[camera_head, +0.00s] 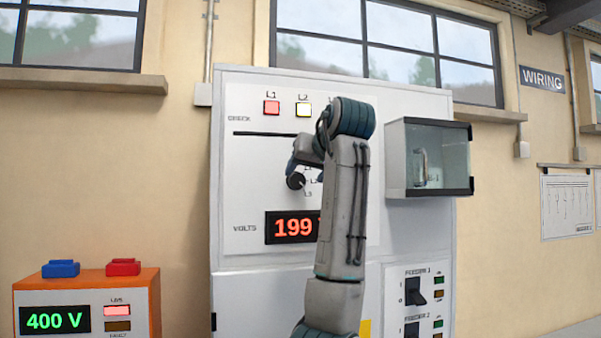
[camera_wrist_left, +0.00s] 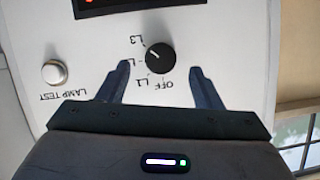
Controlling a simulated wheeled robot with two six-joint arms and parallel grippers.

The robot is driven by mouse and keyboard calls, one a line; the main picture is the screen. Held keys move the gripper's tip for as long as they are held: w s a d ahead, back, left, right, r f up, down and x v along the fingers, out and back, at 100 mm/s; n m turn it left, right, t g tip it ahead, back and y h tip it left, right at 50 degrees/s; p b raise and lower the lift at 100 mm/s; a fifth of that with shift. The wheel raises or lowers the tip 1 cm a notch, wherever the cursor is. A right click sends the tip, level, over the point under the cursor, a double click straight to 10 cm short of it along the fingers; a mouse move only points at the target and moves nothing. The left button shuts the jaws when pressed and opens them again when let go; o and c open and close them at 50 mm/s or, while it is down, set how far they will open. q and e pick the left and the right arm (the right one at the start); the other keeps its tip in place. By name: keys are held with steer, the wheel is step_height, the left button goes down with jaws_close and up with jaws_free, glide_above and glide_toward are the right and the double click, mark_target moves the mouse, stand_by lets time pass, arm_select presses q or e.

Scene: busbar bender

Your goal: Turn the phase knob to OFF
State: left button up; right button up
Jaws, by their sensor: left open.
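The black round phase knob (camera_head: 295,181) is on the white panel, with L2 and L3 labels beside it. In the left wrist view the knob (camera_wrist_left: 160,58) appears upside down, with OFF, L1, a partly hidden label and L3 around it. Its white pointer mark is toward the L3 side, away from OFF; the exact position is hard to tell. My left gripper (camera_wrist_left: 163,72) is open, its two fingers on either side of the knob with gaps, not visibly touching it. In the head view the left gripper (camera_head: 300,158) is at the knob, partly hidden by my arm.
A red display (camera_head: 290,227) reading 199 is below the knob, partly covered by my arm. A lamp test button (camera_wrist_left: 54,72) is beside the knob. A glass-fronted box (camera_head: 430,158) juts out right. An orange unit (camera_head: 150,290) reading 400 V stands lower left.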

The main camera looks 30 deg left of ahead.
mark_target(299, 181)
arm_select(q)
steer(key=p+x, duration=0.1)
steer(key=x, duration=0.3)
steer(key=shift+s+a+r+p, duration=0.1)
steer(key=shift+a+r+p, duration=0.1)
steer(key=shift+p, duration=0.2)
steer(key=shift+w+a+f, duration=0.25)
steer(key=shift+w+f, duration=0.1)
steer(key=c, duration=1)
